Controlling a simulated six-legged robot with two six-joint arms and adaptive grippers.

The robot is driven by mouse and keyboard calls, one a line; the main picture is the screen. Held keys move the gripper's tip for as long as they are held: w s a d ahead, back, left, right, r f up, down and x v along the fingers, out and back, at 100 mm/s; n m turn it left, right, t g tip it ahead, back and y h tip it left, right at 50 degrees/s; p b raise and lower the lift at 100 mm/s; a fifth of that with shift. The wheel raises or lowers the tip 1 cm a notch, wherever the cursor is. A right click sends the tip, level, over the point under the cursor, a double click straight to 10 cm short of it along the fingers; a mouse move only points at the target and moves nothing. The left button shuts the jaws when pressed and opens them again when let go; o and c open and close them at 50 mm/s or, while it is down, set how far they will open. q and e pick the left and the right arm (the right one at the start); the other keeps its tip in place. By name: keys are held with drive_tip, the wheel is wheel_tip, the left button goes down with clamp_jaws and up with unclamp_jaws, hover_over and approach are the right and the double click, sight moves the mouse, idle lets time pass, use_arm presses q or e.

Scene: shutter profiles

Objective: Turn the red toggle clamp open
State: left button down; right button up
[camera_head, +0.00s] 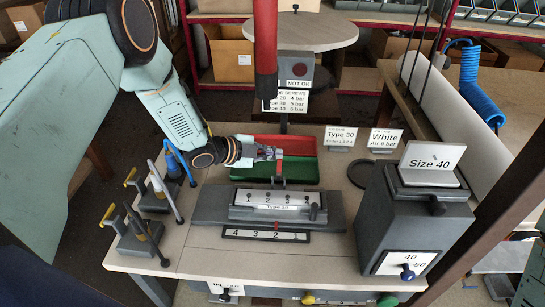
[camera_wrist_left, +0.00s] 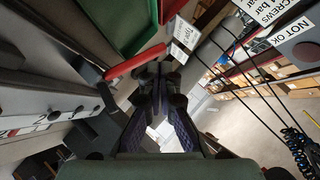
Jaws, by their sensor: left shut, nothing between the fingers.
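The red toggle clamp's handle (camera_head: 279,154) stands upright behind the grey Type 30 fixture (camera_head: 270,198), in front of the red and green bins. In the left wrist view the red handle (camera_wrist_left: 136,61) slants just left of the fingertips, on a dark lever. My left gripper (camera_head: 273,153) reaches in from the left with its tips beside the handle. In the left wrist view the gripper (camera_wrist_left: 160,78) is shut with nothing between its fingers. Whether a finger touches the handle, I cannot tell. My right gripper is not in view.
A red bin (camera_head: 302,144) and a green bin (camera_head: 225,173) lie behind the fixture. A red-and-black tool (camera_head: 265,45) hangs above. Stands with blue and yellow handles (camera_head: 157,185) are at left; a grey Size 40 box (camera_head: 400,225) is at right.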

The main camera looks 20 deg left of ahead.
use_arm(q)
drive_tip(key=shift+w+f, duration=0.2)
drive_tip(key=shift+f, duration=0.05)
drive_tip(key=shift+r, duration=0.1)
drive_tip(key=shift+w+a, duration=0.1)
drive_tip(key=shift+w, duration=0.05)
idle(0.3)
